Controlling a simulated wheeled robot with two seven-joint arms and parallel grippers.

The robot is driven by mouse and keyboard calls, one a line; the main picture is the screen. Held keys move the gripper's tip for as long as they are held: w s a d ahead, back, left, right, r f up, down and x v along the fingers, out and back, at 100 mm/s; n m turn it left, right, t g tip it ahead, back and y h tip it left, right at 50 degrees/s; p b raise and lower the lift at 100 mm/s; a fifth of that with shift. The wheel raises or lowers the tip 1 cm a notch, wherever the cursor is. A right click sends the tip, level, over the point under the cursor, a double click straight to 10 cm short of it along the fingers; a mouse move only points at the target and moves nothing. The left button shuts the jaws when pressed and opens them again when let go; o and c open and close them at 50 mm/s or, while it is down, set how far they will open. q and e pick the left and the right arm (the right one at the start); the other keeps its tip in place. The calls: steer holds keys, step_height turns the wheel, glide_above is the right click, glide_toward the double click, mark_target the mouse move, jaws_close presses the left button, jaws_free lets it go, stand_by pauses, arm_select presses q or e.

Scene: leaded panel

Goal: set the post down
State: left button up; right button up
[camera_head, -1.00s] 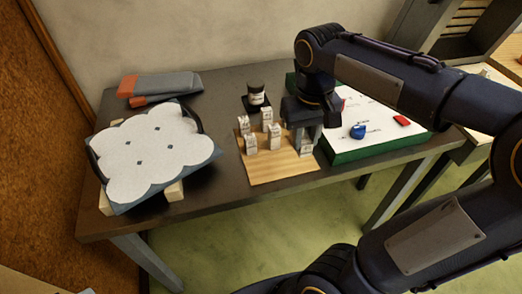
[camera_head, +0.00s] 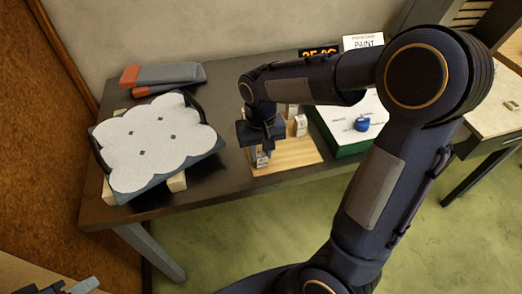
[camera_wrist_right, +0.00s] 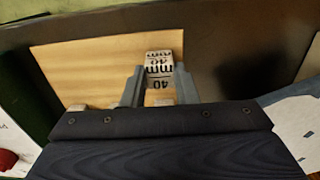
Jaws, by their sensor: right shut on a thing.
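My right gripper (camera_head: 262,154) is shut on a small pale post (camera_head: 262,160) near the front left of the wooden board (camera_head: 292,160). In the right wrist view the fingers (camera_wrist_right: 158,80) sit on either side of the post (camera_wrist_right: 159,62), whose white faces read "40 mm". The post looks upright, over or on the board near its edge; I cannot tell whether its base touches. Another pale post (camera_head: 300,125) stands on the board to the right. My arm and gripper hide much of the board's back.
A white scalloped panel (camera_head: 155,140) on wooden blocks (camera_head: 177,182) lies to the left. Grey and orange items (camera_head: 165,77) lie behind it. Bare dark table (camera_head: 228,170) lies between panel and board.

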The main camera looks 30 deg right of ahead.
mark_target(261, 154)
steer(key=shift+f, duration=0.2)
steer(key=o, duration=1)
steer(key=shift+r, duration=0.2)
steer(key=shift+r, duration=0.25)
step_height(261, 154, up, 11)
steer(key=p, duration=0.1)
steer(key=s+a+f+t+y, duration=0.1)
steer(key=s+f+t+y, duration=0.1)
steer(key=s, duration=0.6)
steer(key=s+a+f+n+t+y, duration=0.1)
steer(key=s+a+f+t, duration=0.1)
steer(key=s, duration=0.6)
steer(key=shift+s+t+y, duration=0.25)
steer(key=shift+t+y, duration=0.15)
steer(key=shift+t, duration=0.4)
